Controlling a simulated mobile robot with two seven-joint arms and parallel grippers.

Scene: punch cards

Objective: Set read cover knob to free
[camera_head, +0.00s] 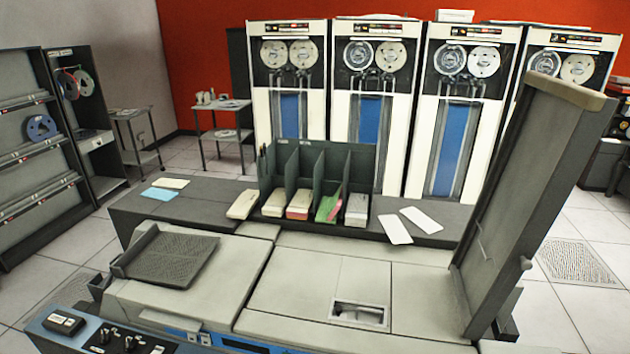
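The card machine (320,277) fills the lower part of the head view. A tall grey cover (535,180) stands raised and tilted at its right end. A small pale knob (526,263) sticks out near the cover's lower right edge; it is too small to read its setting. A blue control panel (60,325) at the lower left carries small black knobs (104,336), whose labels and positions I cannot read. I cannot tell for certain which one is the read cover knob. Neither of my grippers is in view.
A dark green card rack (318,165) holds card stacks on the grey shelf (195,201) behind the machine. Loose white cards (394,229) lie beside it. A dark ribbed tray (168,258) sits on the machine's left. Tape cabinets (372,95) stand behind. Floor (545,320) shows right of the cover.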

